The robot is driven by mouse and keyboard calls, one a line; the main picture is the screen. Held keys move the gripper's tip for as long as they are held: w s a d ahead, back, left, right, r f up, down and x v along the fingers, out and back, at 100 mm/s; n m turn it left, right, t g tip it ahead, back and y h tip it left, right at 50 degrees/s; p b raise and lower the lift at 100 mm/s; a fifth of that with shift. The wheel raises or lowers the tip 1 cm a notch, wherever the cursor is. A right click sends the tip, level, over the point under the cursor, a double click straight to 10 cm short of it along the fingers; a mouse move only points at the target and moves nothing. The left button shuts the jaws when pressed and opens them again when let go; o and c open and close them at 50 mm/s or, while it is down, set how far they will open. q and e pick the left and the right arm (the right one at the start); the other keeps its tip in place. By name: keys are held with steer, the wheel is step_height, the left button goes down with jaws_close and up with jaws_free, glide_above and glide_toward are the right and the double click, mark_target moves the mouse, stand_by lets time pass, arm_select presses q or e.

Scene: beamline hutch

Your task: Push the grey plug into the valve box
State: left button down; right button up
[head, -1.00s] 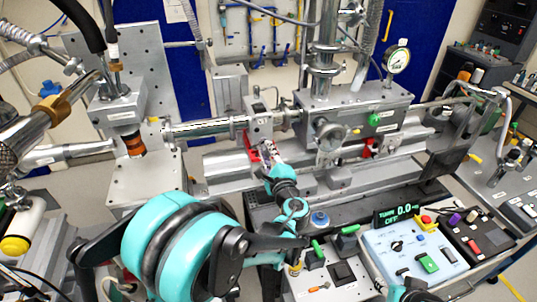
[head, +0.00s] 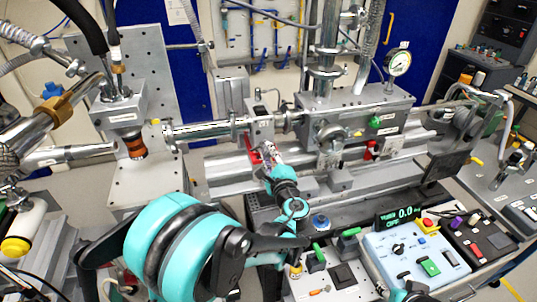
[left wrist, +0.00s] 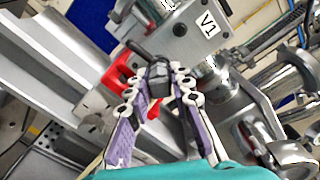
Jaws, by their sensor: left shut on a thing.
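The valve box (head: 261,128) is a grey metal block in the middle of the head view. In the left wrist view the valve box (left wrist: 188,36) carries a "V1" label. My left gripper (head: 270,156) is just in front of and below it. In the left wrist view my left gripper (left wrist: 160,84) is shut on the dark grey plug (left wrist: 158,73), which is between its fingertips. The plug is close to the box's near lower edge. I cannot tell whether it touches or enters the box. My right gripper's fingers do not show.
A red bracket (left wrist: 117,84) is close beside the plug. The beam pipe (head: 200,130) joins the box from the left. A larger chamber with a pressure gauge (head: 397,63) stands to the right. A blue control panel (head: 415,255) is at front right.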

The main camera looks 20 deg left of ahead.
arm_select(q)
steer(key=shift+w+a, duration=0.1)
steer(key=shift+w, duration=0.05)
steer(key=c, duration=1.3)
jaws_free()
